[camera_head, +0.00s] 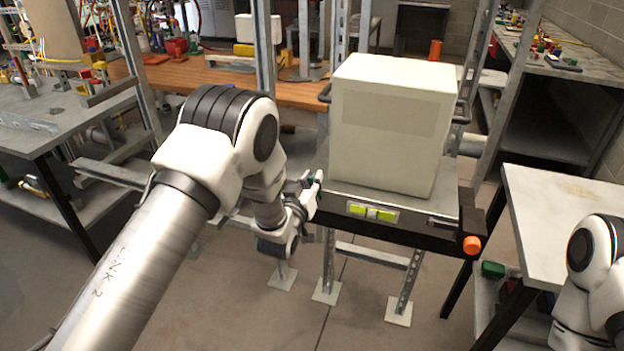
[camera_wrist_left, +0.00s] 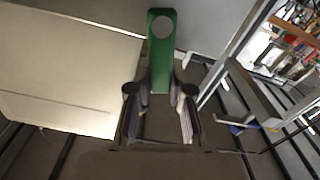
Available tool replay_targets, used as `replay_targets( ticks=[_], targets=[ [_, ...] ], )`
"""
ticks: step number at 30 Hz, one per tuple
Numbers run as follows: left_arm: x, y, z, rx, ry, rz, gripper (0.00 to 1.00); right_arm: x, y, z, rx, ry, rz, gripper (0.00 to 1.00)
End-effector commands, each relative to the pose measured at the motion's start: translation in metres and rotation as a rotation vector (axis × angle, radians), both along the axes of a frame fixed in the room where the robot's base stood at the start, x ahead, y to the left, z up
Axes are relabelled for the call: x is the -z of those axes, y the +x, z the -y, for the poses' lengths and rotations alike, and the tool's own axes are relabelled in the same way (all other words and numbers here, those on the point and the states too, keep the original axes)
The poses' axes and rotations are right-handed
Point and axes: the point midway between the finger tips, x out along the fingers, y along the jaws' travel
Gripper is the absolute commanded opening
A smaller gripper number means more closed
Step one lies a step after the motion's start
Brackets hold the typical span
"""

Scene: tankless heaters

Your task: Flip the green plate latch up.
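The green plate latch (camera_wrist_left: 161,52) shows in the left wrist view as a flat green plate with a round hole near its top end. It points up in that picture, beside the large cream box. Its lower end lies between the fingers of my left gripper (camera_wrist_left: 160,96), with what looks like a narrow gap on each side; contact is hard to judge. In the head view my left gripper (camera_head: 313,187) is at the left edge of the dark stand, where only a small bit of green shows. My right gripper is out of view.
The cream box (camera_head: 390,125) stands on the dark-edged stand (camera_head: 335,220), right of my left gripper. A yellow-green strip (camera_head: 372,212) and an orange knob (camera_head: 472,245) are on its front. Metal posts rise behind. A table (camera_head: 565,215) stands at right; open floor lies in front.

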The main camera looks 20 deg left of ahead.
Motion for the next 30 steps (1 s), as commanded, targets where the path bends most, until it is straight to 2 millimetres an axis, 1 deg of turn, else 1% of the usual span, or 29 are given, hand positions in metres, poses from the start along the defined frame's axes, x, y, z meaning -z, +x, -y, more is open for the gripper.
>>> replay_targets(
  ticks=[7,12,15,23,24,26,30],
  targets=[
    [0.001,0.000,0.001,0.000,0.017,0.001,0.00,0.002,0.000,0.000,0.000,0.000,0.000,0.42],
    [0.002,0.000,0.011,0.001,0.185,0.007,0.00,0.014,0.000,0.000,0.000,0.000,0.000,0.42],
    [0.000,0.000,0.014,0.001,0.264,0.009,0.00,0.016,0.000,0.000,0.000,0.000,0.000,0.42],
    [-0.002,-0.001,0.015,0.000,0.279,0.009,0.00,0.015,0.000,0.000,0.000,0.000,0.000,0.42],
    [-0.002,-0.001,0.015,0.000,0.279,0.009,0.26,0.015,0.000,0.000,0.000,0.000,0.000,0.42],
    [-0.002,-0.001,0.015,0.000,0.278,0.009,0.46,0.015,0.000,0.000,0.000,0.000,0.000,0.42],
    [-0.002,-0.001,0.015,0.000,0.277,0.009,0.46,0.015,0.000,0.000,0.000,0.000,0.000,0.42]
  ],
)
